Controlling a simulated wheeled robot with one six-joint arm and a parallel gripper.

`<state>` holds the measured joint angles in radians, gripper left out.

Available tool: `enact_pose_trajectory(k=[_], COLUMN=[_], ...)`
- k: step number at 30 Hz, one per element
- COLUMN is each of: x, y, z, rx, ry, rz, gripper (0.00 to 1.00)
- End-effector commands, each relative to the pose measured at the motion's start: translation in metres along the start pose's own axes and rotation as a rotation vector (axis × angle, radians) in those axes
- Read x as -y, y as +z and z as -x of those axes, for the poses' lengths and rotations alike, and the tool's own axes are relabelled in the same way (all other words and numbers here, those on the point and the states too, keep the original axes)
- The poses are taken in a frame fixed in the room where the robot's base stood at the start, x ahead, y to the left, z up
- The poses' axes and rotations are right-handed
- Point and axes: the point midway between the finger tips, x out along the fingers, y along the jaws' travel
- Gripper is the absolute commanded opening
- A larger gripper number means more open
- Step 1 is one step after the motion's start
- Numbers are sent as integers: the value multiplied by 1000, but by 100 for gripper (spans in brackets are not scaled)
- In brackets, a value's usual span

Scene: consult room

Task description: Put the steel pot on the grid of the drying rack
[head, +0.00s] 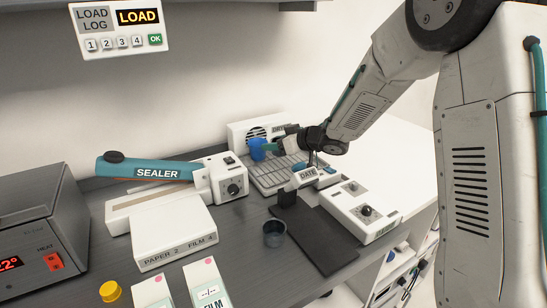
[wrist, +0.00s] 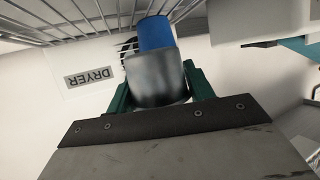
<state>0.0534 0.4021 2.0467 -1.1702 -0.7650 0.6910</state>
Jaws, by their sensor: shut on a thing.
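My gripper (wrist: 155,90) has its green fingers shut on the steel pot (wrist: 153,76), a grey metal cylinder that sits between them in the wrist view. In the head view my gripper (head: 270,147) is over the drying rack, and its fingers hide most of the pot. The rack's wire grid (wrist: 60,22) shows along the top of the wrist view, which is upside down. The grid (head: 277,178) also shows in the head view, below my gripper. I cannot tell whether the pot touches it.
A blue object (head: 257,149) is just beyond the pot, close to it, at the rack. A white dryer unit (head: 247,130) with a fan stands behind.

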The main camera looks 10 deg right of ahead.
Motion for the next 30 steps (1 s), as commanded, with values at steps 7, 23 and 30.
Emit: enact_pose_trajectory(k=[7,23,30], x=[2,-1,-2], y=[20,47,48], z=[-10,-18,-18], rx=[2,0,0], ry=[-3,1,2], rz=[0,0,1], gripper=[30,30,74])
